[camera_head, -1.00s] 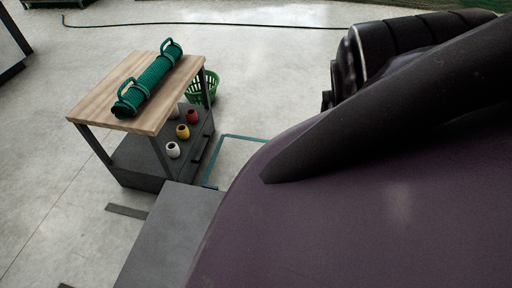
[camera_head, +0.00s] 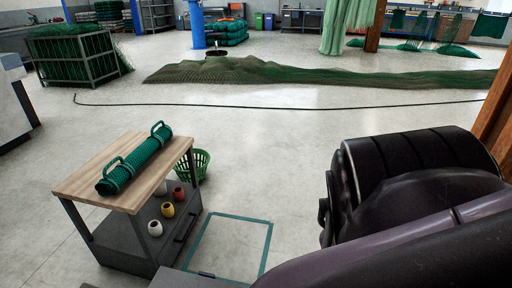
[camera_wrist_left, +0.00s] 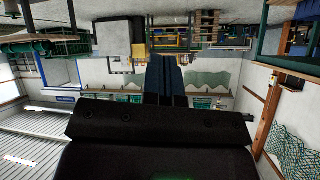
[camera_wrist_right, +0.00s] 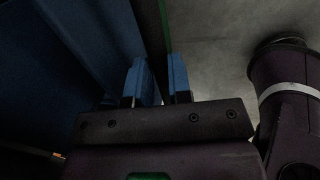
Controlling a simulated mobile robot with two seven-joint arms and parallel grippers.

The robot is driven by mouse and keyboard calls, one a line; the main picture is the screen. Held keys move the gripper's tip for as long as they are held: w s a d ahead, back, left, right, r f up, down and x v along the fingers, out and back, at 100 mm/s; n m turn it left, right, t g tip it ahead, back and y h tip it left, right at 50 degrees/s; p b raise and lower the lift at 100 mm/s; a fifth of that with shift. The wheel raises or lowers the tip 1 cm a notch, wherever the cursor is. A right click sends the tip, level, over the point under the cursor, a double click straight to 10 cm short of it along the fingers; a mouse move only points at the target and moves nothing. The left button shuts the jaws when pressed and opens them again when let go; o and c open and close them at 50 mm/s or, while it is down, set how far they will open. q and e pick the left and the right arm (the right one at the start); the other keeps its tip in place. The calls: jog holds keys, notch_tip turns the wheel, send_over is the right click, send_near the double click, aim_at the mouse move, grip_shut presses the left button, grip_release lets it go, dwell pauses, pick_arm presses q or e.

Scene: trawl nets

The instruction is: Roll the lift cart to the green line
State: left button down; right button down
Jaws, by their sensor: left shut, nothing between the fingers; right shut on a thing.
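A cart-like stand with a wooden top (camera_head: 85,183) and dark lower shelf is at the lower left of the head view, with a rolled green net (camera_head: 135,160) on top. A flat grey surface (camera_head: 178,281) shows beside it at the bottom edge; I cannot tell which is the lift cart. A teal-green line (camera_head: 268,245) outlines a rectangle on the floor to the stand's right. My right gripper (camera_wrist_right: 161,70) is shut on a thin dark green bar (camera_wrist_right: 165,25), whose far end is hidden. My left gripper (camera_wrist_left: 166,62) is shut and empty, away from the stand.
A green basket (camera_head: 199,163) stands behind the stand, and several small pots (camera_head: 167,209) sit on its shelf. A dark rope (camera_head: 270,107) crosses the floor, with a long net heap (camera_head: 300,77) beyond. The floor between is clear.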

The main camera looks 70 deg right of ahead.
jog(key=shift+s+f, duration=0.15)
jog(key=shift+s, duration=0.3)
jog(key=c, duration=1.1)
grip_release()
jog(key=shift+o, duration=0.2)
jog(key=shift+w, duration=0.1)
jog(key=shift+w, duration=0.1)
jog(key=shift+w+r, duration=0.1)
jog(key=shift+r, duration=0.35)
jog(key=r+p, duration=0.1)
jog(key=r, duration=0.1)
jog(key=r+p, duration=0.1)
jog(key=r, duration=0.1)
jog(key=r+p, duration=0.1)
jog(key=r, duration=0.1)
jog(key=shift+w, duration=0.35)
pick_arm(q)
jog(key=s+p, duration=0.1)
jog(key=p, duration=0.2)
jog(key=s+a+r+n+g+p, duration=0.1)
jog(key=p, duration=0.2)
jog(key=shift+s+a+r+n+g+y, duration=0.15)
jog(key=shift+a+r+n+g+y, duration=0.05)
jog(key=shift+n+g+y, duration=0.1)
pick_arm(e)
notch_tip(320, 180, up, 13)
jog(key=s, duration=0.1)
jog(key=shift+r, duration=0.15)
